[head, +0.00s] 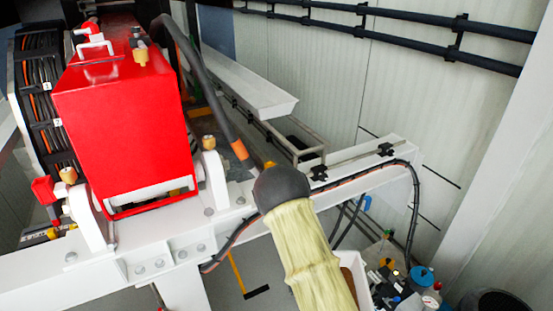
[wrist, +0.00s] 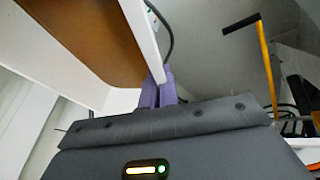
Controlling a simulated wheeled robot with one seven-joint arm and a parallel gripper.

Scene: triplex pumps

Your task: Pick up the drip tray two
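A white tray with a brown inside (wrist: 85,35) fills the upper left of the wrist view; I take it as the drip tray. Its white wall (wrist: 143,38) runs down to my gripper (wrist: 160,80). The two purple fingers are close together at the wall's lower end, and whether they touch or clamp it is unclear. In the head view a small part of this tray (head: 354,267) shows low, just right of my pale arm, which hides the rest and the gripper. A second long white tray (head: 250,85) lies higher, behind the red pump.
The red pump housing (head: 125,125) stands on a white frame (head: 120,255) at left. Hoses and a white beam (head: 350,170) cross at right. Bottles and cluttered parts (head: 400,285) lie low right. A yellow bar with a black end (wrist: 265,60) stands right in the wrist view.

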